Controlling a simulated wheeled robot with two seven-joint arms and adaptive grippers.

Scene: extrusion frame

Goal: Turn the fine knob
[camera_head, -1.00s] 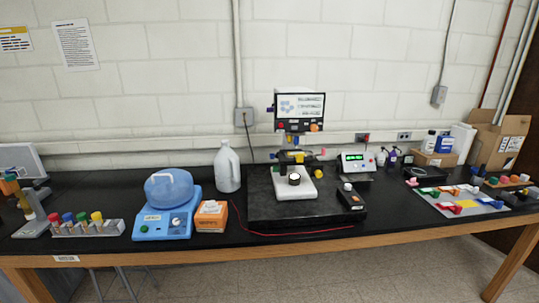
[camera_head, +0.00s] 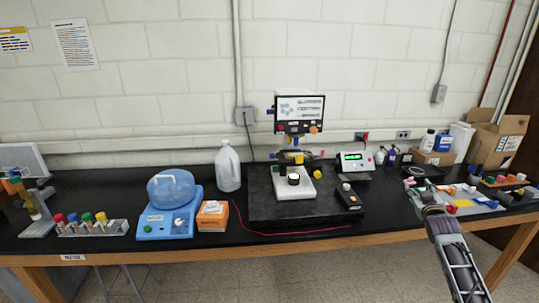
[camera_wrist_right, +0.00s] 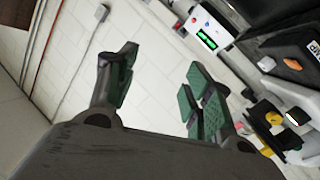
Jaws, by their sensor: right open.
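The instrument (camera_head: 293,156) stands on a black slab at the middle of the bench, with a screen on top and a white base. A yellow knob (camera_head: 317,174) sticks out at its right side, and more coloured knobs sit around it. I cannot tell which knob is the fine one. My right gripper (camera_head: 416,188) is over the right part of the bench, well right of the instrument and apart from it. In the right wrist view the gripper (camera_wrist_right: 160,86) is open and empty, with a yellow knob (camera_wrist_right: 273,118) at the right edge. My left gripper is out of view.
A box with a green display (camera_head: 354,160) stands right of the instrument, and a small black box (camera_head: 348,197) lies on the slab (camera_head: 270,212). A red cable (camera_head: 290,236) runs along the front. A blue device (camera_head: 166,224) and an orange box (camera_head: 212,216) stand at left.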

